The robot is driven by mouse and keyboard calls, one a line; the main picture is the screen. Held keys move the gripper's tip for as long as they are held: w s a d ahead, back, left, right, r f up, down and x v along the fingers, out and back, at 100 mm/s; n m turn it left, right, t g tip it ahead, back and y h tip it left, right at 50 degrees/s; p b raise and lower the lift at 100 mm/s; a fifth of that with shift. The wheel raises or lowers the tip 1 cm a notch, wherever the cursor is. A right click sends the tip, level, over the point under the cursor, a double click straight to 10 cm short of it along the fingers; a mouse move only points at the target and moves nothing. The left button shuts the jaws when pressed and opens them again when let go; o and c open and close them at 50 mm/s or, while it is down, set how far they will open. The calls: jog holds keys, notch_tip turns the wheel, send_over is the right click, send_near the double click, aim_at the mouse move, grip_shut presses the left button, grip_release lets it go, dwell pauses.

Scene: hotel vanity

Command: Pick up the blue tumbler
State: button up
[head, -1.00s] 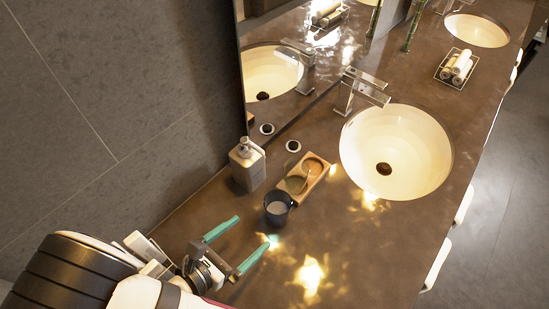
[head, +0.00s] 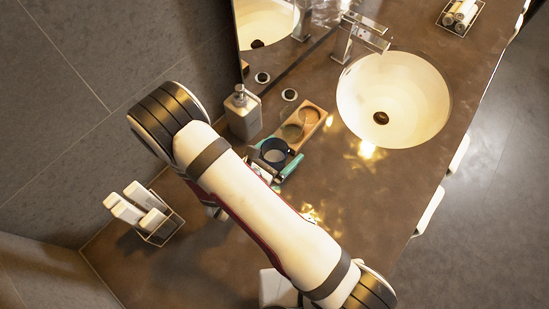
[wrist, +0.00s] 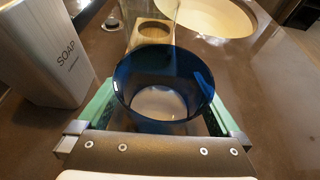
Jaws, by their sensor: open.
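In the wrist view the dark blue see-through tumbler (wrist: 164,84) fills the middle, with a pale bottom inside. My gripper (head: 272,168) is at the tumbler, partly hidden by my own arm in the head view. In the wrist view its green fingers (wrist: 160,112) are open, one on each side of the tumbler. The tumbler hides their tips, and I cannot tell whether they touch it.
A soap dispenser (head: 243,115) stands close on the left; it is large in the wrist view (wrist: 48,50). A round sink (head: 405,90) is at right. A rack of white items (head: 165,232) sits at lower left.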

jog(key=c, duration=1.6)
